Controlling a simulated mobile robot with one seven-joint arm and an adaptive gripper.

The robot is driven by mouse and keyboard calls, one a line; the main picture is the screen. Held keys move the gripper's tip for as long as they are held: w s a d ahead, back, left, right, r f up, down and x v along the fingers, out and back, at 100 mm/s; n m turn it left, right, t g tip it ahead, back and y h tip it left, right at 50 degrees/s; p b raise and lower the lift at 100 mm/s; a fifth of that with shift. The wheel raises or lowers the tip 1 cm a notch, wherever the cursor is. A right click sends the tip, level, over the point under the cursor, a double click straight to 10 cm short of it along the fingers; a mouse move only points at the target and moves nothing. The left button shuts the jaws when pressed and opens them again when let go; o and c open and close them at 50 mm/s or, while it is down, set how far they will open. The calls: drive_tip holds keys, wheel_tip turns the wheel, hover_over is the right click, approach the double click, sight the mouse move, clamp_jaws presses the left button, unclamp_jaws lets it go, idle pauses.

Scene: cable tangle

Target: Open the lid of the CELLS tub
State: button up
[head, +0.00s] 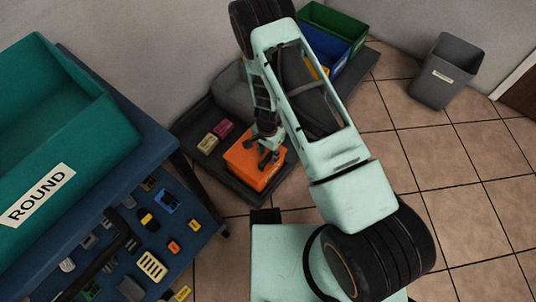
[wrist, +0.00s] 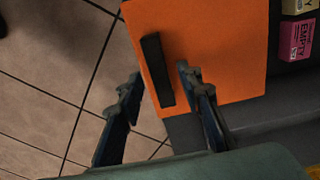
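An orange tub with a flat orange lid (head: 242,162) stands on a low dark tray; no label reading CELLS shows on it. In the wrist view the orange lid (wrist: 224,50) fills the upper middle and looks closed, with a black bar handle (wrist: 157,72) near its left edge. My gripper (head: 268,153) is over the tub in the head view. In the wrist view my gripper (wrist: 160,85) is open, its two fingers apart on either side of the handle. I cannot tell how far above the lid the fingertips are. My arm hides part of the tub's surroundings.
Small yellow (head: 208,144) and pink (head: 224,128) boxes sit beside the tub. Blue (head: 326,47) and green (head: 333,24) bins stand behind my arm. A teal tub marked ROUND (head: 60,130) is on a blue bench at left. A grey bin (head: 445,72) stands on the tiled floor.

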drive_tip(key=shift+c, duration=0.2)
clamp_jaws()
drive_tip(key=shift+r, duration=0.15)
